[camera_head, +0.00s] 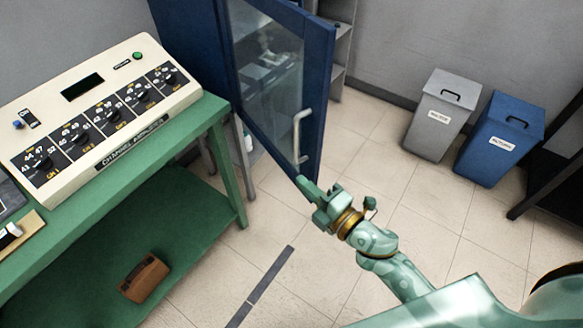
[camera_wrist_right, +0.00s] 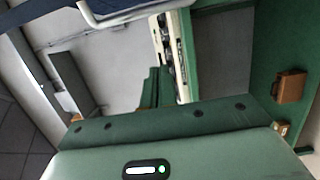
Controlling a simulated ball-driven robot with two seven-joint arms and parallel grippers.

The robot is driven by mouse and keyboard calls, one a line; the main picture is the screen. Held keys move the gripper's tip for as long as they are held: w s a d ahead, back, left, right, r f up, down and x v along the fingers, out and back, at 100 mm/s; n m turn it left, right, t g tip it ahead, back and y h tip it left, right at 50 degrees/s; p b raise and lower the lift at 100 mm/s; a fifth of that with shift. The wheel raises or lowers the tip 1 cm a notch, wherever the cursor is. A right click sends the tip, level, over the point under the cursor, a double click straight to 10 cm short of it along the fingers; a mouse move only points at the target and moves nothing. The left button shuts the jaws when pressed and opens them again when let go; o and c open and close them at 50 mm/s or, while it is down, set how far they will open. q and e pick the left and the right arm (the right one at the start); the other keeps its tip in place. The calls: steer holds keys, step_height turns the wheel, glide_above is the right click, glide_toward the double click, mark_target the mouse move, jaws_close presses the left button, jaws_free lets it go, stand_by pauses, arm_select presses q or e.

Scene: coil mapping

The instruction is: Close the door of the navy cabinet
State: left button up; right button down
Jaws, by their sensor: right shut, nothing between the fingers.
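The navy cabinet (camera_head: 185,30) stands at the top of the head view. Its navy-framed glass door (camera_head: 318,80) appears to stand ajar, at an angle I cannot tell exactly. A pale vertical handle (camera_head: 297,135) is on the door near its right edge. My right gripper (camera_head: 303,184) is shut and empty. Its fingertips are at the door's lower right corner, below the handle; I cannot tell whether they touch it. In the right wrist view the gripper's green fingers (camera_wrist_right: 155,88) point away from the camera. My left gripper is not in view.
A green bench (camera_head: 220,135) with a cream channel amplifier (camera_head: 105,105) stands at left, a brown case (camera_head: 144,277) on its lower shelf. A grey bin (camera_head: 440,110) and a blue bin (camera_head: 500,140) stand at right. Tiled floor between is clear.

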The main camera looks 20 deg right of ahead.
mark_target(295, 155)
steer(key=shift+w+d+f, duration=0.1)
steer(key=shift+w, duration=4.7)
steer(key=shift+d, duration=0.1)
